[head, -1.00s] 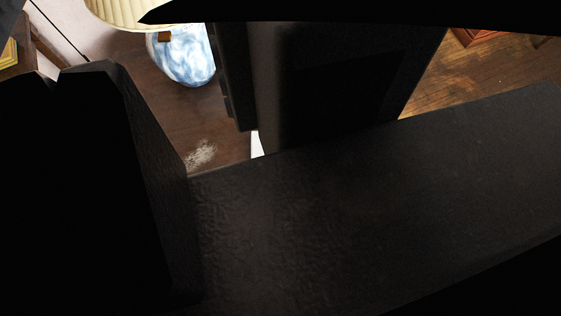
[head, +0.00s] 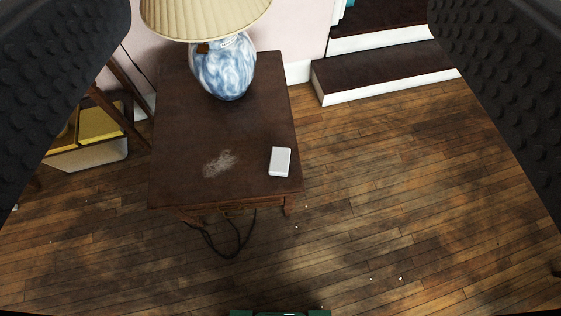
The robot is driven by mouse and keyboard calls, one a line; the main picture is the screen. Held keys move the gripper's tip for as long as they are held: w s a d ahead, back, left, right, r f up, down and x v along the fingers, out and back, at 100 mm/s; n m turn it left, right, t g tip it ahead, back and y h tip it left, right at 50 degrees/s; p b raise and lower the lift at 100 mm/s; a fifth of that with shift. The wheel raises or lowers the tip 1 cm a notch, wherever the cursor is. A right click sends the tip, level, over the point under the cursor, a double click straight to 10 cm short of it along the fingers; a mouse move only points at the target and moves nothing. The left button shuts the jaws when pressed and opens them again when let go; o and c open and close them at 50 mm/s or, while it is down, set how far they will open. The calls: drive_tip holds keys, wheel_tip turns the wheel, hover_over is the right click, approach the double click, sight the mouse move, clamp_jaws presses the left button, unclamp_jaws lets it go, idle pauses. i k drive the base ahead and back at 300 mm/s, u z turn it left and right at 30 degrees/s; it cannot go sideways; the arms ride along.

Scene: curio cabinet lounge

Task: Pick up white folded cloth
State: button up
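A small white rectangular item (head: 280,161), which looks like the folded white cloth, lies flat near the front right corner of a dark wooden side table (head: 180,120). Its folds are too small to make out. My gripper (head: 280,110) is open. Its dark, studded fingers show at the upper left and upper right edges, wide apart. The cloth lies below and between them in the picture, well away from both. Nothing is held.
A blue and white lamp (head: 224,70) with a pleated shade stands at the table's back. A pale scuff marks the tabletop left of the cloth. Dark steps (head: 385,72) are at the back right. A yellow-topped piece (head: 95,122) is at left. The wooden floor (head: 400,200) at right is largely clear.

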sight(279, 157)
drive_tip(key=k, duration=1.3)
drive_tip(key=u, duration=0.15)
drive_tip(key=i, duration=1.95)
drive_tip(key=z, duration=0.8)
